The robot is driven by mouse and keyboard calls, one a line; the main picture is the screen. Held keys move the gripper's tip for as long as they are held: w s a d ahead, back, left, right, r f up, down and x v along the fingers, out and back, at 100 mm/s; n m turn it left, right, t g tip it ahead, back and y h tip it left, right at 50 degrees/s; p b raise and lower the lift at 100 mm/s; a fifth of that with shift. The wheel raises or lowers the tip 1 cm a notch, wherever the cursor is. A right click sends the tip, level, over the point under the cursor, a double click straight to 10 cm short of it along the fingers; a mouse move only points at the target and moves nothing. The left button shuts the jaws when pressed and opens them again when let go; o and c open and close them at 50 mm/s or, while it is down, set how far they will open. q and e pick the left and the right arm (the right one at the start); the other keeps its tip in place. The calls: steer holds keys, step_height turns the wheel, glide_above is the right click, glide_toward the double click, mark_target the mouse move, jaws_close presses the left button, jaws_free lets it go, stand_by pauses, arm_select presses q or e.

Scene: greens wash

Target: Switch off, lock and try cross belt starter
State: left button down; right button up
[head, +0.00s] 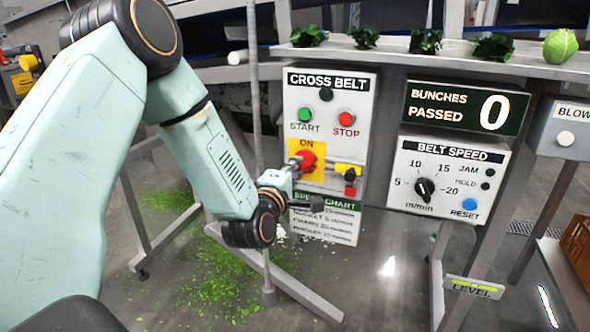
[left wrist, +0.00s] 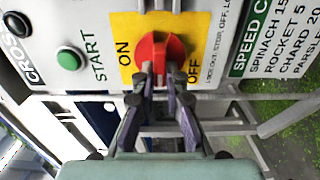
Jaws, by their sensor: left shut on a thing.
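The grey cross belt starter box (head: 363,115) has a green start button (head: 305,115), a red stop button (head: 346,118) and a red rotary switch (head: 308,158) on a yellow plate. My left gripper (left wrist: 161,78) is shut on the grip of the red switch (left wrist: 174,50) in the left wrist view. My right gripper is out of view.
The belt speed box (head: 448,175) and bunches counter (head: 465,107) stand at the right, with a blower box (head: 565,130) beyond. A speed chart (head: 325,222) hangs below the starter. A thin post (head: 255,100) stands left of the starter. Metal legs and green scraps cover the floor below.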

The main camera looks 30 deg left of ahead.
arm_select(q)
steer(key=shift+f, duration=0.1)
steer(key=c, duration=1.4)
jaws_free()
steer(key=v, duration=1.2)
steer(key=shift+d, duration=0.1)
steer(key=shift+w, duration=0.15)
